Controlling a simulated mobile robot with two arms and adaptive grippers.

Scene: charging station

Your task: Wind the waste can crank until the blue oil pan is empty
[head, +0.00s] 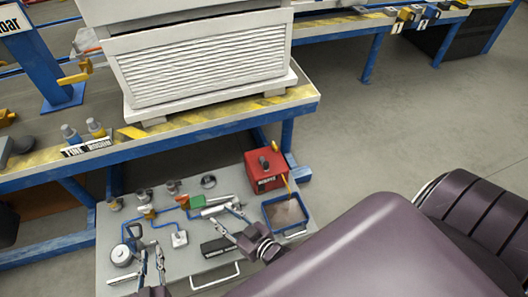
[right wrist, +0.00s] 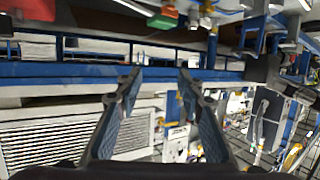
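The red waste can (head: 268,181) stands at the back right of the grey work surface. A dark crank-like part (head: 264,162) shows on it; its exact position is too small to tell. The blue oil pan (head: 270,217) sits in front of it to the right, with brownish contents (head: 288,213). A thin yellow piece (head: 287,184) runs between can and pan. My left gripper (head: 150,256) looks open at the front left.
Blue piping (head: 160,223), a round gauge-like part (head: 121,254), a black block (head: 215,247) and several small fittings lie on the grey surface. Behind it stands a blue-framed bench with a large white louvred unit (head: 200,60). Floor is clear at the right.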

